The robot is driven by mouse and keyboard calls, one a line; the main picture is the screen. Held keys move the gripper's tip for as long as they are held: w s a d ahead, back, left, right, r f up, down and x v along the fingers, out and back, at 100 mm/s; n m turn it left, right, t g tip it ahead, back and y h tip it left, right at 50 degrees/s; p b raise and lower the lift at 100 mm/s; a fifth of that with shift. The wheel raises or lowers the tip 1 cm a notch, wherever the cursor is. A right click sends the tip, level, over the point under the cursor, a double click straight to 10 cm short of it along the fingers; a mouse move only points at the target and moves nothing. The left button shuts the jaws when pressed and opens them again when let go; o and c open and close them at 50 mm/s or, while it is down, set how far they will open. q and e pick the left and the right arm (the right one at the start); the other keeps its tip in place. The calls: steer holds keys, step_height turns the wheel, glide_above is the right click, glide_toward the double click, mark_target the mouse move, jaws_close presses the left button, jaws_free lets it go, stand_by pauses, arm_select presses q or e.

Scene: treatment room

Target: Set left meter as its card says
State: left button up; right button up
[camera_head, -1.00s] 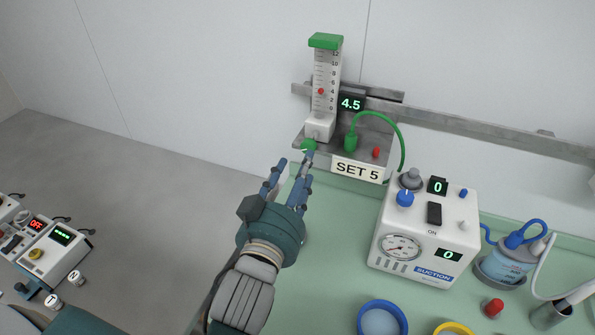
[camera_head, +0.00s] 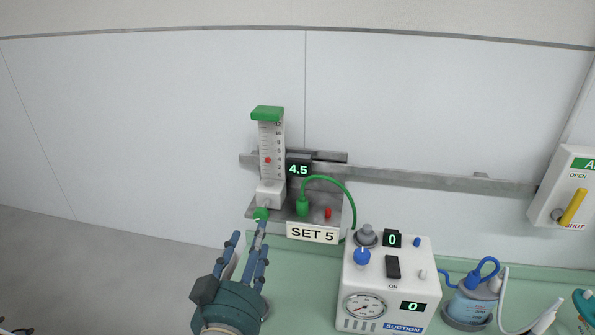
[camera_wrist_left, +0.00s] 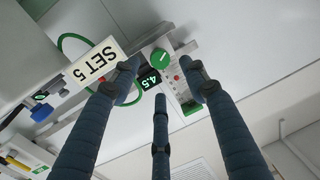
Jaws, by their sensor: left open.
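The left meter (camera_head: 271,142) is a clear scaled tube with a green cap and white base, upright on a metal shelf. Its red float (camera_head: 267,160) sits a little above the 4 mark, and its display (camera_head: 298,169) reads 4.5. A card (camera_head: 312,233) below says SET 5. The green knob (camera_head: 261,214) is at the base's front; it also shows in the left wrist view (camera_wrist_left: 160,58). My left gripper (camera_head: 252,243) is open, its fingertips just in front of the knob and spread around it. I cannot tell whether they touch it. My right gripper is not in view.
A white suction unit (camera_head: 388,284) stands on the green counter to the right, with a blue-lidded jar (camera_head: 472,302) beyond it. A green hose (camera_head: 345,190) loops beside the meter. A wall box with a yellow lever (camera_head: 573,207) is at far right.

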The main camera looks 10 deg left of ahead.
mark_target(259, 218)
arm_select(q)
steer(key=s+a+m+h+p, duration=0.2)
steer(key=s+a+m+h, duration=0.15)
steer(key=m, duration=0.25)
steer(key=w+p, duration=0.1)
steer(key=w, duration=0.2)
steer(key=w+d+p, duration=0.1)
steer(key=w, duration=0.2)
steer(key=w+d+p, duration=0.1)
steer(key=w, duration=0.2)
steer(key=shift+w+d, duration=0.25)
steer(key=shift+w, duration=0.1)
steer(key=shift+w+d, duration=0.15)
steer(key=shift+w, duration=0.4)
jaws_close()
steer(key=shift+n, duration=0.3)
